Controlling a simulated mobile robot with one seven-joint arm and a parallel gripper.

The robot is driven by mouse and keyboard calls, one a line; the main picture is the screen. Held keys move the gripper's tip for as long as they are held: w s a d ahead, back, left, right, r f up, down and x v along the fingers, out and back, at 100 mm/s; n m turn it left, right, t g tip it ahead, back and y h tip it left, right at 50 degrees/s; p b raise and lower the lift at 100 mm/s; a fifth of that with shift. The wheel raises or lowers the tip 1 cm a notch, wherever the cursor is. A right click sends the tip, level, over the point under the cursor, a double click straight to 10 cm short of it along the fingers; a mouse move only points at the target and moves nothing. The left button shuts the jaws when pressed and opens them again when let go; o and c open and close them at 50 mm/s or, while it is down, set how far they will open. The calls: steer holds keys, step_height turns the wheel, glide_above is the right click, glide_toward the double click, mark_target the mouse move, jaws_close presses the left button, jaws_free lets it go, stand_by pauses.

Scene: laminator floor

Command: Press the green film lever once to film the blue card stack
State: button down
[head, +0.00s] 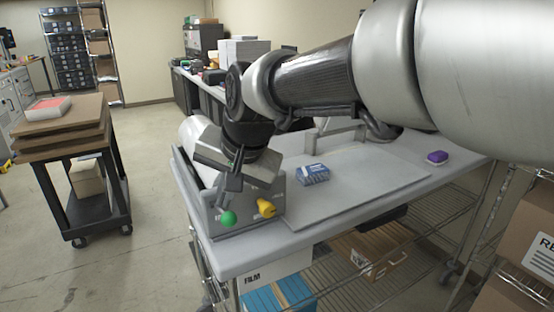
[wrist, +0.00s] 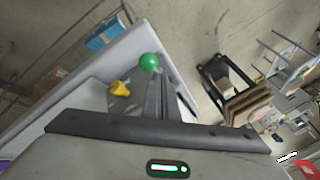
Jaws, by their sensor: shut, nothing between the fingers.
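The green lever knob (head: 228,218) sticks out at the front of the grey laminator housing (head: 250,222); it also shows in the wrist view (wrist: 149,62). My gripper (head: 224,203) is shut and empty, pointing down with its tips just above the green knob. I cannot tell whether they touch it. A yellow knob (head: 266,207) sits just right of the green one, and also shows in the wrist view (wrist: 120,88). The blue card stack (head: 312,174) lies on the bench right of the laminator. A white film roll (head: 198,142) is partly hidden behind my gripper.
A purple object (head: 437,157) lies at the bench's right. The grey bench (head: 230,257) has a wire shelf below with boxes and a FILM label (head: 253,279). A dark cart (head: 75,190) with stacked brown boards stands left, with open floor between.

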steer(key=shift+w+r, duration=0.1)
steer(key=shift+r, duration=0.25)
steer(key=r+p, duration=0.3)
steer(key=w+r+p, duration=0.1)
steer(key=r, duration=0.1)
steer(key=shift+w+a, duration=0.1)
steer(key=shift+a, duration=0.3)
steer(key=shift+d, duration=0.1)
stand_by(0.3)
